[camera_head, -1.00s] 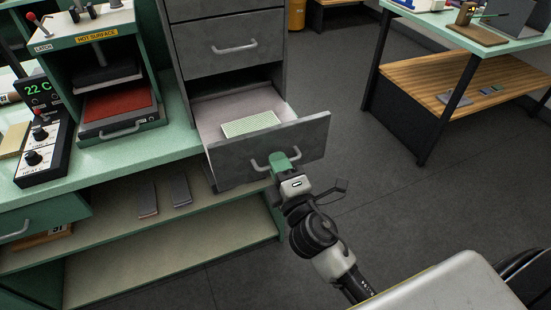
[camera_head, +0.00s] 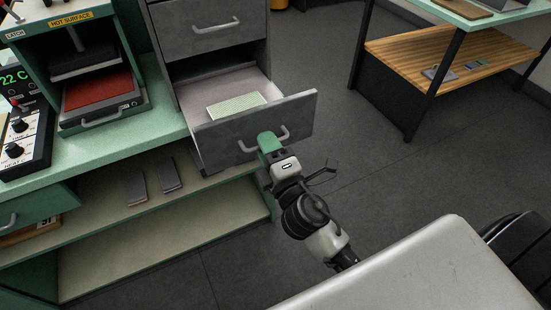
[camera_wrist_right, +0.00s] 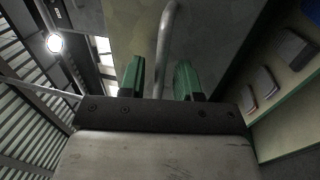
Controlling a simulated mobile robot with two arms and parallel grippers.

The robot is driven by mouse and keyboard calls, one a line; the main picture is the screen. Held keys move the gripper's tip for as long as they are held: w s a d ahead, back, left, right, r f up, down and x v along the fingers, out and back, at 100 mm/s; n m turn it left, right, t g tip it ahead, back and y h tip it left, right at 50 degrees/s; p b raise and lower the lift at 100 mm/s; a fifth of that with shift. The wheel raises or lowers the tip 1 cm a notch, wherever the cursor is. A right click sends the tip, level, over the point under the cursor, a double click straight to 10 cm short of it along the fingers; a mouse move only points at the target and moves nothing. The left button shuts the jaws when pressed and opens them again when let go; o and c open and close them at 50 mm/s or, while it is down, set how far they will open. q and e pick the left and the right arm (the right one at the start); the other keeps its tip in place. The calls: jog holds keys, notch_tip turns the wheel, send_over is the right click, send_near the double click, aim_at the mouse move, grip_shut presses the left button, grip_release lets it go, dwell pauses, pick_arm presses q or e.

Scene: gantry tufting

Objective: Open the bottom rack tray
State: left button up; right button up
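The bottom rack tray (camera_head: 218,142) is a grey metal drawer, pulled well out of the grey cabinet. A pale green-white ribbed sheet (camera_head: 237,104) lies inside it. Its curved metal handle (camera_head: 248,148) is on the front face. My right gripper (camera_head: 268,143) is at this handle, its green fingers covering the handle's middle in the head view. In the right wrist view the handle (camera_wrist_right: 165,40) runs between the two fingers (camera_wrist_right: 160,80), which stand apart with a visible gap. My left gripper is out of view.
A green bench with a heat press (camera_head: 100,104) and control box (camera_head: 20,140) stands left of the cabinet. Its lower shelf (camera_head: 95,220) holds two dark slabs. A wooden-shelved table (camera_head: 425,52) is at the right. The floor between is clear.

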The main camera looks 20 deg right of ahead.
jog(key=s+f+b, duration=0.2)
jog(key=s+b, duration=0.2)
jog(key=s, duration=0.6)
jog(key=shift+d, duration=0.15)
notch_tip(320, 180, down, 19)
jog(key=w+m+g+p, duration=0.1)
jog(key=w+m+g, duration=0.15)
jog(key=g, duration=0.25)
jog(key=s+f+m+g+p, duration=0.1)
jog(key=s+f+m+g, duration=0.15)
jog(key=f, duration=0.65)
jog(key=s+f+m+g, duration=0.2)
jog(key=s+f+g, duration=0.15)
jog(key=f, duration=0.55)
jog(key=s+d+f+m+g+p, duration=0.1)
jog(key=s+d+f+m+g, duration=0.2)
jog(key=s+f, duration=0.5)
jog(key=s+d+f+m+g+p, duration=0.1)
jog(key=s+d+f+m+g, duration=0.2)
jog(key=s+f, duration=0.6)
jog(key=s+m+g, duration=0.2)
jog(key=s+m, duration=0.1)
jog(key=s, duration=0.5)
jog(key=shift+f+h, duration=0.3)
jog(key=shift+h, duration=0.1)
